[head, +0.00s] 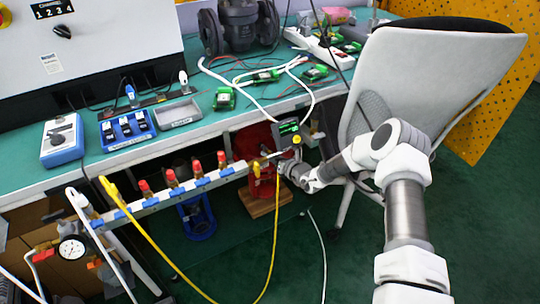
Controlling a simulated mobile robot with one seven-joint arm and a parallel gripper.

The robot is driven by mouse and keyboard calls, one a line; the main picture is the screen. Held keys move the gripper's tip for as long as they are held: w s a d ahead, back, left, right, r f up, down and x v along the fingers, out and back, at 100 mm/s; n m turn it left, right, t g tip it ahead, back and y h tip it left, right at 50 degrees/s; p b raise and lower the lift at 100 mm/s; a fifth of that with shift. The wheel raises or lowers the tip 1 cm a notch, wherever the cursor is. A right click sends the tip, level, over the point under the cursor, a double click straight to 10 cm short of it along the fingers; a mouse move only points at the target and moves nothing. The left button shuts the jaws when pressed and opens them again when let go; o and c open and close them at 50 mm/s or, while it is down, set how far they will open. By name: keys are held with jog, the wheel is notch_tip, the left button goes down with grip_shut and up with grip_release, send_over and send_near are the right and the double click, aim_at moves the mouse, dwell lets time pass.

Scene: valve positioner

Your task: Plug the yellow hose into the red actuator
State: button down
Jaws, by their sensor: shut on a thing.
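The yellow hose (274,235) runs from the left part of a manifold rail, sags out of the bottom of the picture, and rises to my gripper (281,163). My gripper is shut on the hose's end, which is small and partly hidden. The red actuator (247,145) stands under the bench edge on a wooden block (266,198), with a dark display unit (287,134) on its upper right. My gripper is right in front of the actuator in this view. I cannot tell whether the hose end touches a port.
The manifold rail (150,203) with several red-capped valves runs in front of the bench, left of the actuator. A white chair (430,75) stands behind my arm. The green bench top (205,100) carries trays, boxes and cables. A gauge (72,248) is at lower left.

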jog(key=shift+w+a, duration=0.15)
jog(key=shift+w, duration=0.1)
jog(key=shift+w+a+r+b, duration=0.25)
jog(key=shift+w+a+b, duration=0.2)
jog(key=shift+b, duration=0.15)
dwell(0.4)
jog(key=c, duration=0.7)
grip_release()
jog(key=shift+r, duration=0.1)
jog(key=shift+o, duration=0.2)
jog(key=p+v, duration=0.6)
jog(key=v, duration=1.2)
jog(key=shift+f, duration=0.25)
jog(key=shift+d, duration=0.1)
